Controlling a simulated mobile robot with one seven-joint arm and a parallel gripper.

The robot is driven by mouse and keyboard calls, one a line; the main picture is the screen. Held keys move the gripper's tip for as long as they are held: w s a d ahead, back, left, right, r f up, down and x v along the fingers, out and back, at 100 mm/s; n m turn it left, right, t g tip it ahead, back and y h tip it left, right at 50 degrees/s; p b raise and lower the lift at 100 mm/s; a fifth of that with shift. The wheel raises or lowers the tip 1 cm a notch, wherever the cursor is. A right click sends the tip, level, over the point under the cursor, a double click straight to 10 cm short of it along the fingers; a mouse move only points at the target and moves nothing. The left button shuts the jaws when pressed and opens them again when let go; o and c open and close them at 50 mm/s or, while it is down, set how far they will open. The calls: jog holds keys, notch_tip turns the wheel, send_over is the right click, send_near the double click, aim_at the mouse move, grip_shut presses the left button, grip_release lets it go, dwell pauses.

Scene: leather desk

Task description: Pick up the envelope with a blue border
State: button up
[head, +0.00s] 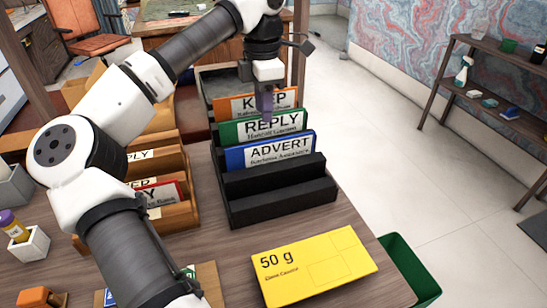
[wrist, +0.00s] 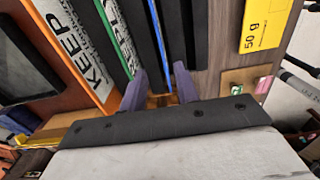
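A blue-edged card marked ADVERT (head: 272,151) stands upright in a black slotted rack (head: 285,203), in front of a green REPLY card (head: 262,125) and an orange KEEP card (head: 226,107). Its blue edge (wrist: 156,32) shows thin in the wrist view. A partly hidden item with blue on it (head: 108,298) lies at the bottom left behind my arm; I cannot tell whether it is an envelope. My gripper (head: 267,110) is above the rack, pointing down near the KEEP and REPLY cards. In the wrist view its two purple fingers (wrist: 159,92) are apart, with nothing visibly held.
A yellow 50 g parcel (head: 315,268) lies on the desk at front right. A wooden rack of cards (head: 176,217) stands left of the black rack. A green bin (head: 415,270) is beyond the desk's right edge. Bare desk (head: 225,245) lies in front of the black rack.

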aim_at(267, 141)
jog(key=f, duration=0.8)
jog(key=shift+s+d+f+p, duration=0.15)
jog(key=shift+d+p, duration=0.1)
jog(key=shift+p, duration=0.15)
grip_shut()
